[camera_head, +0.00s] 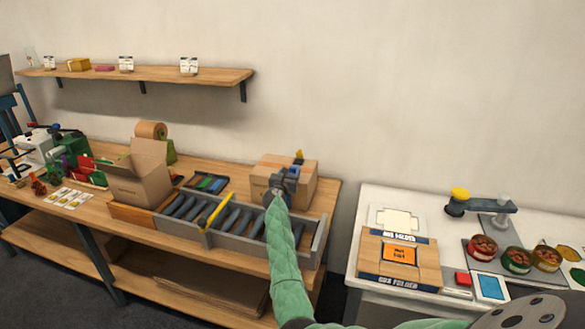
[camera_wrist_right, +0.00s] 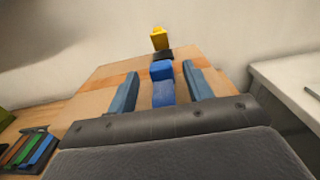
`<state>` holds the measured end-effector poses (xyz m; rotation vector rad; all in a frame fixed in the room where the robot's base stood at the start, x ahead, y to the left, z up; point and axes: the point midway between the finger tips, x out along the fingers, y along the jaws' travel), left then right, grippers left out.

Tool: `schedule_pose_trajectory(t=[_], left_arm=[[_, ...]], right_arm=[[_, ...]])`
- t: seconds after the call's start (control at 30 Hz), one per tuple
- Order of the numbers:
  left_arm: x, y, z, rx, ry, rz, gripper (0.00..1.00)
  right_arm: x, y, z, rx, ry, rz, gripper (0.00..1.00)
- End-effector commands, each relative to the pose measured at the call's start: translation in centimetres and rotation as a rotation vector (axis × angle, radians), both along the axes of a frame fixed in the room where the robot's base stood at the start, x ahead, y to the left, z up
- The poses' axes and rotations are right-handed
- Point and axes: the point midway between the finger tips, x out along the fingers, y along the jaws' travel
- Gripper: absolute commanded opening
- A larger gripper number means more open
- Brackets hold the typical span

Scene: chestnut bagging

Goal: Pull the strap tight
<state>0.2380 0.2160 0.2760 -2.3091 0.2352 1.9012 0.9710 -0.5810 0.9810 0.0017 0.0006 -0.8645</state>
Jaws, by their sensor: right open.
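A closed cardboard box (camera_head: 303,190) stands at the right end of the wooden bench. It also shows in the right wrist view (camera_wrist_right: 95,92). A blue strap (camera_wrist_right: 163,94) lies over the box top, with a raised blue piece (camera_wrist_right: 161,70), a small black part (camera_wrist_right: 163,53) and a yellow piece (camera_wrist_right: 158,38) behind it. My right gripper (camera_head: 287,174) is over the box, and its spread fingers show in the right wrist view (camera_wrist_right: 161,78). The blue strap lies between the fingers with gaps on both sides. My left gripper is out of view.
An open carton (camera_head: 142,174) stands farther left. A white table (camera_head: 372,197) with bowls of chestnuts (camera_head: 482,247) is at the right, past a gap.

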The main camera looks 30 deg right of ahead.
Motion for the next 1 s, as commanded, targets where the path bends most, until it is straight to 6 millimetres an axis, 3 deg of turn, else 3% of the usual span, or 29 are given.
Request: schedule_pose_trajectory(t=[0.3, 0.73, 1.0], left_arm=[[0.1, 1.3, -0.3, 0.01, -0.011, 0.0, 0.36], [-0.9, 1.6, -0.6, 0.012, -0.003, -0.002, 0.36], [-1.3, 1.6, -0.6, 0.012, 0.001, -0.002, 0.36]], right_arm=[[2.2, -2.6, 0.1, -0.001, 0.0, 0.0, 0.51], [2.6, -3.1, 0.0, -0.001, 0.0, 0.0, 0.51], [2.6, -3.1, 0.0, -0.001, 0.0, 0.0, 0.0]])
